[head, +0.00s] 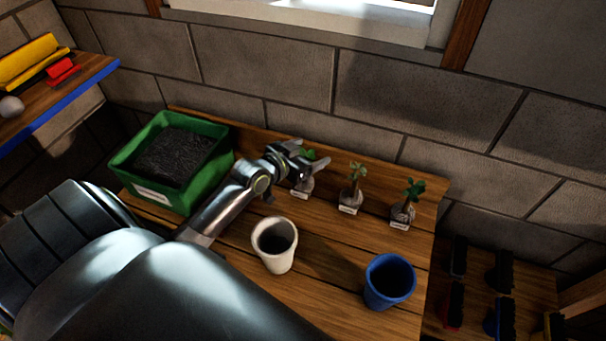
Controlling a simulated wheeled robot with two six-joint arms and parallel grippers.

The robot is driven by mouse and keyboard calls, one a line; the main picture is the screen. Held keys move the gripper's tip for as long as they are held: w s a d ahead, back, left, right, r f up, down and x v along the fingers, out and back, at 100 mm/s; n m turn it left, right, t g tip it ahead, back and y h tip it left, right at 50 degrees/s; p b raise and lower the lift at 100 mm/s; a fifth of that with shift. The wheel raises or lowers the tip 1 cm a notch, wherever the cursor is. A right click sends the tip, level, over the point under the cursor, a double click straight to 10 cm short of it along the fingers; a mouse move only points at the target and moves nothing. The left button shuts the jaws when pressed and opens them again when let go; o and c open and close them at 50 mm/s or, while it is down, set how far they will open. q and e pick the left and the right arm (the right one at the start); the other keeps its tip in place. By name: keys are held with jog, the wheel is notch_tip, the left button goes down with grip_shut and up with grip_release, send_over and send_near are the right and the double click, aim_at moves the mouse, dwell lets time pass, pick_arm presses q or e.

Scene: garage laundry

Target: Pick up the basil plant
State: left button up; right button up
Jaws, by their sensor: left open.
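Three small seedlings with greyish root balls and white labels stand in a row at the back of the wooden table (330,265). They are a left plant (303,186), a middle plant (353,188) and a right plant (408,203). The labels are too small to read, so I cannot tell which is the basil. My left gripper (308,167) is open at the left plant and partly covers its stem and leaves. I cannot tell whether its fingers touch the plant. My right gripper is not in view.
A green box of dark soil (200,185) stands at the table's left. A white pot (274,247) and a blue pot (388,283) stand in front of the plants. A blue-edged shelf (75,88) is at upper left. A block wall closes off the back.

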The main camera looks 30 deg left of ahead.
pick_arm(q)
jog(key=c, duration=1.5)
jog(key=shift+r, duration=0.1)
